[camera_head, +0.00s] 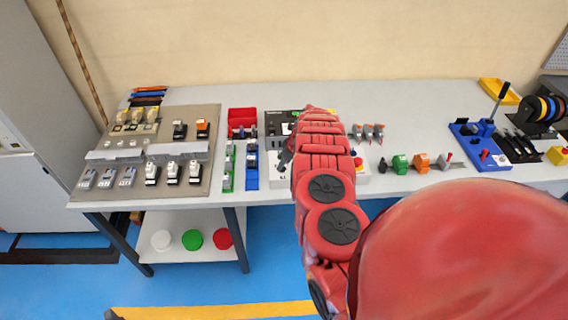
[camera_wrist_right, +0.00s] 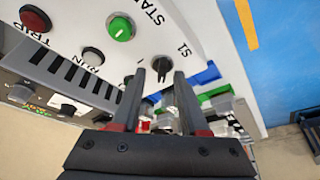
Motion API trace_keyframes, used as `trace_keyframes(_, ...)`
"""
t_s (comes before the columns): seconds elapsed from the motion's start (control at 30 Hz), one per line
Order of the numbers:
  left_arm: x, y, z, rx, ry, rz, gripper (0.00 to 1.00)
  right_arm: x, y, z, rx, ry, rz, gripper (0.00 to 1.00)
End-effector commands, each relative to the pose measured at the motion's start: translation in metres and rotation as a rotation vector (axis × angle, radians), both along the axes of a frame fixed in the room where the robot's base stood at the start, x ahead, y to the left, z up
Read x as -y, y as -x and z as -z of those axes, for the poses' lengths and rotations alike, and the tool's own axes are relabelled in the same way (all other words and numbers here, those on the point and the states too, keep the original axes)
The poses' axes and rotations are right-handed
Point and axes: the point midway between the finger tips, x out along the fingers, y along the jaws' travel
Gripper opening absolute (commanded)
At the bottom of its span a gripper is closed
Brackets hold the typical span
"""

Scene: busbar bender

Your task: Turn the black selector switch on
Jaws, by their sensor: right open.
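The black selector switch (camera_wrist_right: 160,66), marked S1, sits on the white control panel (camera_wrist_right: 205,35) in the right wrist view. My right gripper (camera_wrist_right: 159,76) is open, with one fingertip on each side of the knob. The knob shows between the tips; I cannot tell whether they touch it. The knob's exact angle is hard to read. In the head view the right gripper (camera_head: 283,158) is over the control panel (camera_head: 279,183), and my red forearm covers much of it, hiding the switch.
The wrist view shows a green START button (camera_wrist_right: 121,27), a white RUN lamp (camera_wrist_right: 93,56) and a red TRIP lamp (camera_wrist_right: 35,18) beside the switch. Blue and green rails (camera_head: 251,165) stand left of the panel. Small coloured parts (camera_head: 400,164) line the bench to its right.

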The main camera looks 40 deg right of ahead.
Motion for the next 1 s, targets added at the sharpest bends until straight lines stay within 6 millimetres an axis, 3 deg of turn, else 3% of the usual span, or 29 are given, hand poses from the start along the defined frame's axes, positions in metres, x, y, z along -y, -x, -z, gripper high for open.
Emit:
trace_keyframes(0.43, 0.0000, 0.0000, -0.0007, 0.000, 0.000, 0.000, 0.79, -0.0033, -0.0021, 0.0066, 0.000, -0.005, -0.002, 0.44)
trace_keyframes(0.47, 0.0000, 0.0000, -0.0007, 0.000, 0.000, 0.000, 0.79, -0.0033, -0.0022, 0.0066, 0.000, -0.004, -0.003, 0.42)
trace_keyframes(0.7, 0.0000, 0.0000, -0.0007, 0.000, 0.000, 0.000, 0.79, -0.0031, -0.0021, 0.0067, 0.000, -0.005, -0.002, 0.00)
trace_keyframes(1.0, 0.0000, 0.0000, -0.0007, 0.000, 0.000, 0.000, 0.79, -0.0031, -0.0021, 0.0067, 0.000, -0.005, -0.002, 0.00)
